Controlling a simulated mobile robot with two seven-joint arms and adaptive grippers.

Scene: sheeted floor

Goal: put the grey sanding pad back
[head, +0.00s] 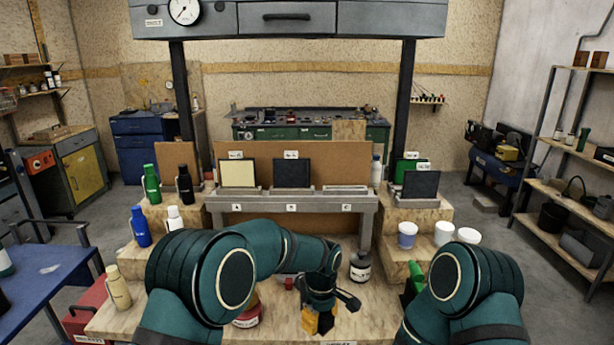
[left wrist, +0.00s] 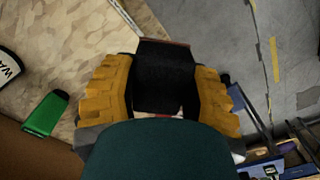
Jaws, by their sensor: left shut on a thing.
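My left gripper (head: 318,322) points down over the wooden bench in front of the rack. In the left wrist view its orange fingers (left wrist: 165,95) are shut on a dark, nearly black flat-faced block with a thin brown edge, which I take to be the grey sanding pad (left wrist: 165,70). In the head view the pad is hidden by the gripper. The grey rack (head: 290,207) has labelled slots A, B and C. A cream panel (head: 237,173) stands at A and a dark panel (head: 291,173) at B. No panel stands at C. My right gripper is out of view.
Bottles (head: 141,226) stand on the left steps. A dark jar (head: 360,266) stands near my left gripper, and a red tin (head: 247,316) is partly hidden by my arm.

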